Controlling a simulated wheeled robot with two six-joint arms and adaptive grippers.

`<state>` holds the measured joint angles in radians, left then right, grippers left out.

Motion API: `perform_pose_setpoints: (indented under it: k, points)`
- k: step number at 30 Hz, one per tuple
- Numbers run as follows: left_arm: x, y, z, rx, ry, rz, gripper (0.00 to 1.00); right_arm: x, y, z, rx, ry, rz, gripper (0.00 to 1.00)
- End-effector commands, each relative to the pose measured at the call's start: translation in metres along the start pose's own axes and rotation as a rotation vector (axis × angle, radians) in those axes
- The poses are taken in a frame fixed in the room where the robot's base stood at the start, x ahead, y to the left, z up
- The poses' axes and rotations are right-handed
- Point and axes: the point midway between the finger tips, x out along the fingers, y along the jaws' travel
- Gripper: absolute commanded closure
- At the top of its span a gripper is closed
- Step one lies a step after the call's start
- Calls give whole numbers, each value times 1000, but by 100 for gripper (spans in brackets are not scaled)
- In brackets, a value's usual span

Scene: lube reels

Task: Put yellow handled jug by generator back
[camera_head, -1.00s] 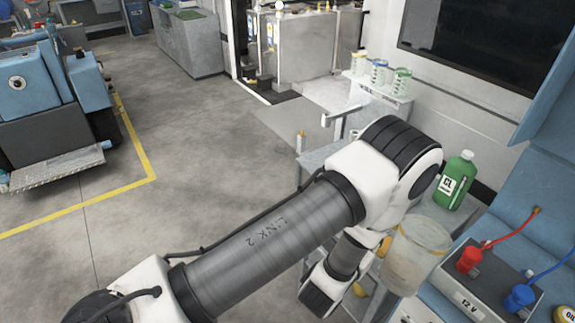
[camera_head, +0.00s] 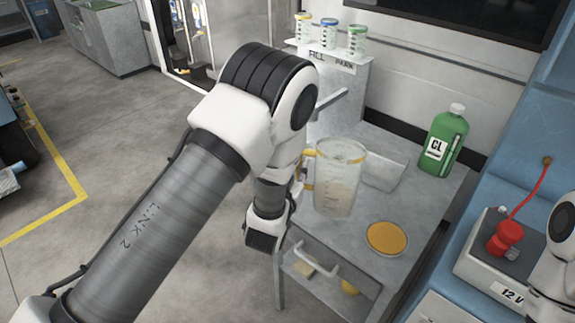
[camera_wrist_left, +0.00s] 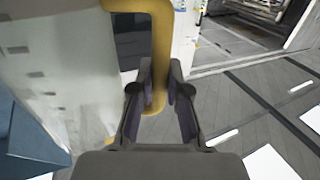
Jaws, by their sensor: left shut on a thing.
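A clear, cloudy jug (camera_head: 340,178) with a yellow rim and yellow handle (camera_head: 307,170) appears over the grey metal cart (camera_head: 405,215) in the head view. I cannot tell whether its base touches the cart top. In the left wrist view its pale wall (camera_wrist_left: 65,65) fills the left side, and the yellow handle (camera_wrist_left: 161,45) runs down between the fingers. My left gripper (camera_wrist_left: 160,78) is shut on that handle. In the head view my arm largely hides this gripper. A round orange-yellow disc (camera_head: 387,238) lies on the cart top. My right gripper is not in view.
A green CL bottle (camera_head: 443,142) stands at the cart's back right. Several small jars (camera_head: 330,34) stand on the raised rear shelf. A battery box (camera_head: 490,255) with a red lead is at right on the blue bench. Open floor (camera_head: 110,140) lies left.

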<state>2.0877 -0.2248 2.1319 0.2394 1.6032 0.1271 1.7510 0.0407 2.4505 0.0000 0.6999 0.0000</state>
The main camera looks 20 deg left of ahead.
Motion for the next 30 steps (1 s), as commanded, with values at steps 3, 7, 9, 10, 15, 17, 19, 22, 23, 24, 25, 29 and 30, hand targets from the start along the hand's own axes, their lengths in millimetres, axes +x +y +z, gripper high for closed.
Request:
perform_pose_setpoints:
  k: [3, 7, 9, 10, 15, 17, 19, 22, 23, 24, 25, 29, 30]
  points:
    - [28, -22, -4, -5, 4, -5, 100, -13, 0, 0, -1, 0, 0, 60]
    - [57, -45, 0, -2, 4, -4, 100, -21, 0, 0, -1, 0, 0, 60]
    - [69, -53, 2, 0, 4, -2, 100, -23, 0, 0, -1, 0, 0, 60]
    - [73, -56, 3, 1, 4, 0, 100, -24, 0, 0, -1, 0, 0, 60]
    - [78, -60, 21, 3, -1, 2, 100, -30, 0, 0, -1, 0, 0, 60]
    - [78, -60, 32, 3, -1, 2, 100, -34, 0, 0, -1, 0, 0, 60]
    - [78, -59, 39, 3, 1, 2, 100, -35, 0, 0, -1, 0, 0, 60]
    - [78, -59, 41, 2, 3, 2, 100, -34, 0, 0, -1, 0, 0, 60]
    - [78, -59, 41, 2, 3, 2, 100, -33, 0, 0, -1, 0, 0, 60]
    - [78, -59, 41, 2, 3, 2, 100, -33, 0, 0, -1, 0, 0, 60]
    - [78, -59, 41, 2, 3, 2, 100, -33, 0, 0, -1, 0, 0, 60]
    - [78, -59, 46, 2, 2, 2, 100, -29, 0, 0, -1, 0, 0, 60]
    - [78, -59, 45, 2, 0, 2, 75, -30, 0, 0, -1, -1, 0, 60]
